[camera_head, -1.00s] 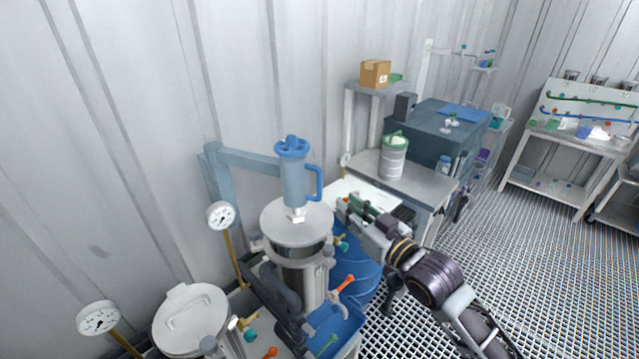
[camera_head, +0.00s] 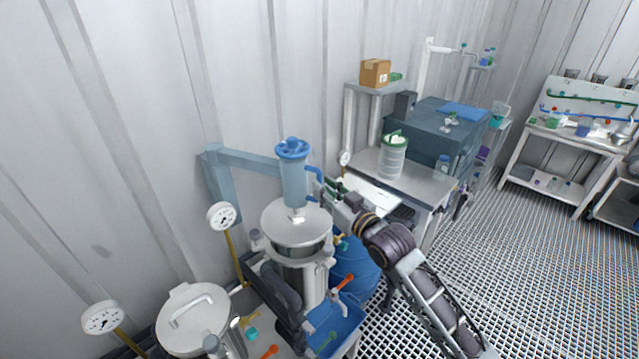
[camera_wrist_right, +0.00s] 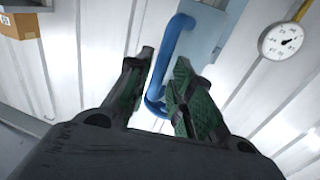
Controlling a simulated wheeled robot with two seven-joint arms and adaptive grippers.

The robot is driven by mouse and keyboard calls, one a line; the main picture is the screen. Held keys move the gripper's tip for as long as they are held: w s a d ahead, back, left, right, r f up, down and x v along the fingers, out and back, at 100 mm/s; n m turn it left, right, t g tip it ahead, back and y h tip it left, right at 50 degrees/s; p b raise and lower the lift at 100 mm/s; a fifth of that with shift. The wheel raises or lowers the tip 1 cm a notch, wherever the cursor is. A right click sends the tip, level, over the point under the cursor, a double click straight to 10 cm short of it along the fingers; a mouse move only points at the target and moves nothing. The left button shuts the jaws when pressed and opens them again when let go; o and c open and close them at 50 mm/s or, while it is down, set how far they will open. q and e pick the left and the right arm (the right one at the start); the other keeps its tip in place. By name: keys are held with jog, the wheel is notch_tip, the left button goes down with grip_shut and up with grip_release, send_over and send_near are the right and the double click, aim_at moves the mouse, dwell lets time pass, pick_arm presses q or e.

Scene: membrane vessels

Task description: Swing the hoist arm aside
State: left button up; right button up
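The hoist arm (camera_head: 250,161) is a light blue beam reaching right from a post by the wall. At its end hangs a blue cylinder (camera_head: 294,180) with a dark blue knob on top and a blue side handle (camera_head: 318,180). It sits above the lid (camera_head: 297,224) of a steel vessel (camera_head: 302,275). My right gripper (camera_head: 328,185) is at the handle's right side. In the right wrist view the handle (camera_wrist_right: 168,55) runs between the green-padded fingers (camera_wrist_right: 160,95), which are open with gaps around it. My left gripper is not in view.
A second lidded vessel (camera_head: 193,318) stands at the lower left, near two gauges. A blue drum (camera_head: 356,272) is beside the main vessel. A steel bench (camera_head: 425,184) with a white-and-green container (camera_head: 393,157) stands behind my right arm. The grating floor at right is clear.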

jog(key=shift+x, duration=1.55)
grip_shut()
